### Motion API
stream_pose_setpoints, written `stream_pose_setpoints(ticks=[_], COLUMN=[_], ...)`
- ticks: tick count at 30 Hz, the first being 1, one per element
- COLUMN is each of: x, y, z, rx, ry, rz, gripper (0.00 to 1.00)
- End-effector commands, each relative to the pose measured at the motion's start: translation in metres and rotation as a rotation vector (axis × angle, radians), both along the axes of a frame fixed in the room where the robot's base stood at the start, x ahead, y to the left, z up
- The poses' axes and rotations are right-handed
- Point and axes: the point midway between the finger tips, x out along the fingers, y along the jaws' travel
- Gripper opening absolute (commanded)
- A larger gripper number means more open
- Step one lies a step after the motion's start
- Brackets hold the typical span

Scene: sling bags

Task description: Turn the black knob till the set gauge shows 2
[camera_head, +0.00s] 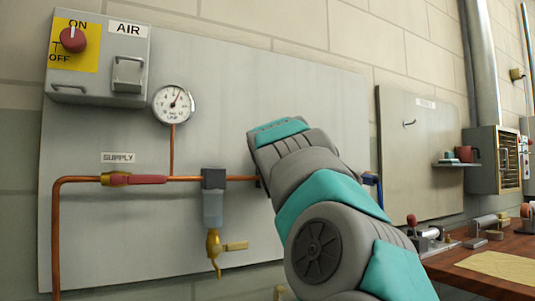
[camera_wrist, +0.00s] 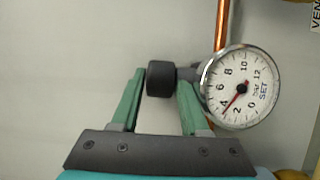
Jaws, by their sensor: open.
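The black knob (camera_wrist: 160,79) sits between the tips of my gripper's green fingers (camera_wrist: 160,92) in the wrist view. My gripper is open, with a gap between the left finger and the knob; the right fingertip is close to the knob's right end, and I cannot tell if it touches. The set gauge (camera_wrist: 240,88), a round white dial marked SET, is just right of the knob. Its red needle points between 2 and 4, near 3. In the head view my arm hides the knob, the set gauge and my fingers.
On the grey panel (camera_head: 100,230) are a red-handled supply valve (camera_head: 135,180), another gauge (camera_head: 173,103) and a filter bowl (camera_head: 213,207). A switch box (camera_head: 98,55) is at upper left. A wooden bench (camera_head: 470,270) with small items stands at right.

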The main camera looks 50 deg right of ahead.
Motion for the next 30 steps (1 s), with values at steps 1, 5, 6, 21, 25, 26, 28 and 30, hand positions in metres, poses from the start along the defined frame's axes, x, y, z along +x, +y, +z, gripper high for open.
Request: stream_pose_setpoints(ticks=[1,5,6,21,25,26,28,30], x=[-0.006,-0.019,-0.024,-0.048,-0.047,-0.047,-0.045,-0.041], y=[0.004,0.017,0.021,0.044,0.044,0.044,0.044,0.043], z=[-0.002,-0.002,-0.002,-0.001,0.0,0.0,0.003,0.004], rx=[0.0,0.0,-0.001,-0.001,-0.001,-0.002,-0.003,-0.001], ry=[0.001,0.001,0.001,0.001,0.002,0.003,0.01,0.024], rz=[-0.001,-0.001,-0.001,0.0,-0.004,-0.008,-0.027,-0.061], gripper=[0.51,0.51,0.51,0.51,0.51,0.51,0.51,0.51])
